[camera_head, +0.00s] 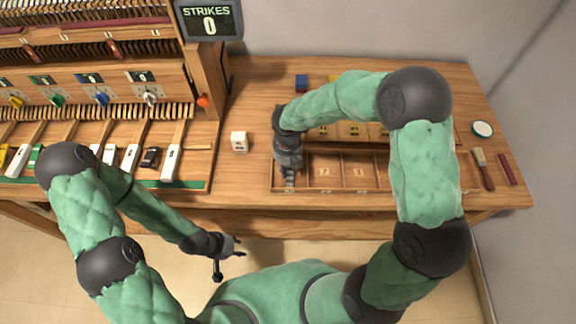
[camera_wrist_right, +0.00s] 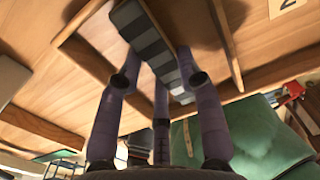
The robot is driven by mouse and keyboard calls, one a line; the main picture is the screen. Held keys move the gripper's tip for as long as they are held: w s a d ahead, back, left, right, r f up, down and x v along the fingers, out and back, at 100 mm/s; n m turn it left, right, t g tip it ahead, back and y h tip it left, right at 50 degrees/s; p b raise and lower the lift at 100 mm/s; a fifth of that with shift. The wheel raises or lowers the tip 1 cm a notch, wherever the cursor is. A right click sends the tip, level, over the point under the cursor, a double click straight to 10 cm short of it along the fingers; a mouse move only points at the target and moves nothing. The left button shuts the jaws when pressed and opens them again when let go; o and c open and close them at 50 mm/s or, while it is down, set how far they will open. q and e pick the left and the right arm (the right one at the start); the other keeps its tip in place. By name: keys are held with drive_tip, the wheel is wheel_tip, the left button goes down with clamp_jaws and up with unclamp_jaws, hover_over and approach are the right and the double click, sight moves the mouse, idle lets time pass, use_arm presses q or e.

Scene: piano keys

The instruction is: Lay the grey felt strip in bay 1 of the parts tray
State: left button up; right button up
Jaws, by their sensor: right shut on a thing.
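The parts tray (camera_head: 342,190) lies on the right half of the bench, with bays marked 2 and 3 showing beside its leftmost bay. My right gripper (camera_head: 290,176) is over that leftmost bay, pointing down. It is shut on the grey felt strip (camera_wrist_right: 147,38), which shows light and dark grey bands between the fingers in the right wrist view. The strip's far end is near the tray's wooden floor; whether it touches cannot be told. The leftmost bay's number is hidden. My left gripper (camera_head: 238,247) is open and empty, in front of the bench edge.
A white block (camera_head: 239,142) stands left of the tray. A blue block (camera_head: 301,83) lies behind it. A brush (camera_head: 483,168), a dark red stick (camera_head: 507,169) and a round white-topped tin (camera_head: 482,129) are at the right. The opened piano with loose keys fills the left.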

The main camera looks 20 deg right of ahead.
sight(288, 169)
drive_tip(key=o, duration=0.8)
wheel_tip(288, 169, up, 12)
drive_tip(key=p, duration=0.4)
drive_tip(key=shift+r, duration=0.15)
